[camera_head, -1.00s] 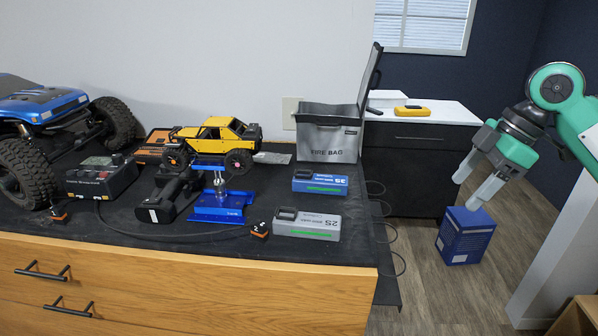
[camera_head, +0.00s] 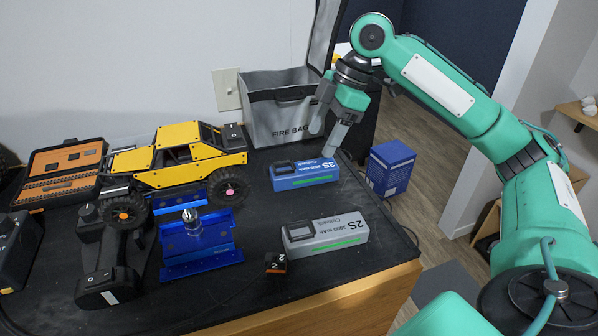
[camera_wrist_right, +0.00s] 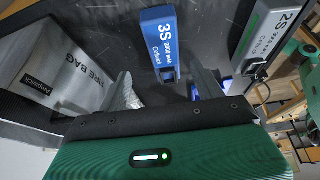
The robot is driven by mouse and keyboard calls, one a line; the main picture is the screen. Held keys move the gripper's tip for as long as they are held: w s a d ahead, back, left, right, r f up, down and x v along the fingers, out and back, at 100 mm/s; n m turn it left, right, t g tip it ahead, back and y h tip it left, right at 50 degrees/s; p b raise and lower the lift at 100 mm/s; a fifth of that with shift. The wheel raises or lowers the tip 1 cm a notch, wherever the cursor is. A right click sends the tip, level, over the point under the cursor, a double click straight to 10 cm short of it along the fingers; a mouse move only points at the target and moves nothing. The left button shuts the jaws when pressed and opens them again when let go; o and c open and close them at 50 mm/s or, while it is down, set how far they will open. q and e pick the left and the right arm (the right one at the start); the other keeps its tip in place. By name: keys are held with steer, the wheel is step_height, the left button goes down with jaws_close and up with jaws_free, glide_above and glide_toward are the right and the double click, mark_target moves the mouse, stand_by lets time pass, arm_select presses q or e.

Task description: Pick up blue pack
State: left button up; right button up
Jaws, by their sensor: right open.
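The blue pack (camera_head: 304,174), marked 3S, lies flat on the black table mat in front of the fire bag. It also shows in the right wrist view (camera_wrist_right: 159,40), ahead of and between my fingers. My right gripper (camera_head: 327,135) is open, just above and behind the pack's right end, with nothing between its fingers. Its fingers also show in the right wrist view (camera_wrist_right: 165,92); they are apart from the pack. My left gripper is not in view.
A grey 2S pack (camera_head: 325,236) lies nearer the table's front edge. The open grey fire bag (camera_head: 283,108) stands close behind the blue pack. A yellow crawler (camera_head: 175,160) sits on a blue stand to the left. A blue box (camera_head: 390,167) is on the floor beyond the table.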

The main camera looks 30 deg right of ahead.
mark_target(306, 167)
steer(key=x, duration=0.7)
steer(key=shift+s+a, duration=0.25)
steer(key=shift+a, duration=0.1)
steer(key=shift+a+f, duration=0.2)
steer(key=shift+f, duration=0.25)
steer(key=shift+w, duration=0.1)
steer(key=c, duration=1.3)
steer(key=shift+r, duration=0.1)
